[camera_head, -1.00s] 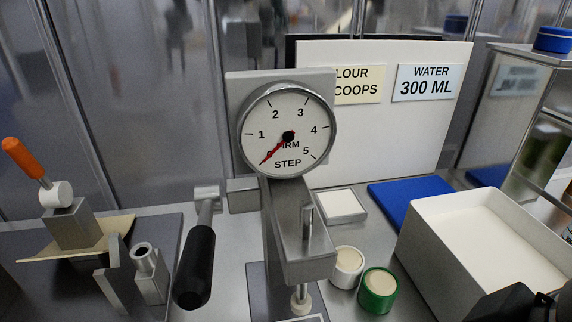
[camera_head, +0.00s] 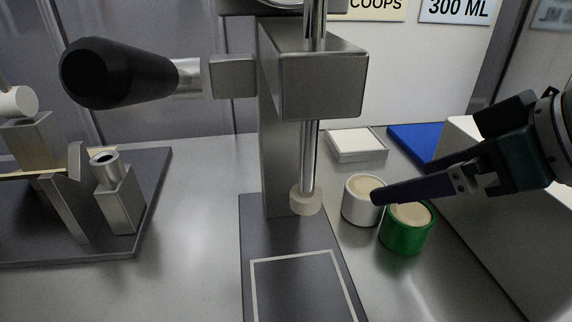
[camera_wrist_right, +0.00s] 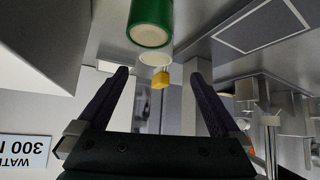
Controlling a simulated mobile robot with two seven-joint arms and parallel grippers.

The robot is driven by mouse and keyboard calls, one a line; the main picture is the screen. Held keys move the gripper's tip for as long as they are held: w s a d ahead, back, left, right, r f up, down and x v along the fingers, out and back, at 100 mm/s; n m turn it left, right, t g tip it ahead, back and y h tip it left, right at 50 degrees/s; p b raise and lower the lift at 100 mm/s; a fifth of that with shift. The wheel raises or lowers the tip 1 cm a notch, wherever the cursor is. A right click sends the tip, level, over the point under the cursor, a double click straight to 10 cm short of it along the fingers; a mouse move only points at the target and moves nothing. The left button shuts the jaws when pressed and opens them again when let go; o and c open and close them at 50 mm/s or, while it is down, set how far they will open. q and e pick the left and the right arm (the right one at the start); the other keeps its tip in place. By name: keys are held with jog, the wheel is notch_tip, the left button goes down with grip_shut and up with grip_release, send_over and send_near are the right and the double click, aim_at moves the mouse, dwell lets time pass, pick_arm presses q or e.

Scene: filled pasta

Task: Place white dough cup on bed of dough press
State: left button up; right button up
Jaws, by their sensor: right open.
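The white dough cup (camera_head: 357,212), filled with pale dough, stands upright on the counter just right of the dough press column. The press bed (camera_head: 300,285) is a dark plate with a white square outline; it is empty. It also shows in the right wrist view (camera_wrist_right: 262,25). My right gripper (camera_head: 405,182) comes in from the right, open and empty, its fingers above and beside the white cup and the green cup (camera_head: 405,240). In the right wrist view the white cup (camera_wrist_right: 155,58) appears beyond the open fingers, partly behind the green cup (camera_wrist_right: 150,28). My left gripper is out of view.
The press ram foot (camera_head: 306,201) hangs above the rear of the bed. A black lever handle (camera_head: 115,73) sticks out left. A small white-topped tray (camera_head: 357,142) and a blue mat (camera_head: 415,143) lie behind the cups. A large pale bin (camera_head: 490,240) stands at right.

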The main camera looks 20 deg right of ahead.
aim_at(370, 187)
jog(key=shift+w+d+f, duration=0.15)
jog(key=shift+w+f, duration=0.2)
jog(key=shift+w, duration=0.1)
jog(key=b+x, duration=0.1)
jog(key=x, duration=0.3)
jog(key=shift+w+b, duration=0.1)
jog(key=shift+b, duration=0.2)
jog(key=x, duration=0.2)
jog(key=b+x, duration=0.1)
jog(key=shift+w+d+f, duration=0.1)
jog(key=shift+w+f, duration=0.1)
jog(key=shift+w, duration=0.1)
jog(key=shift+w+f, duration=0.4)
jog(key=shift+r, duration=0.1)
grip_shut()
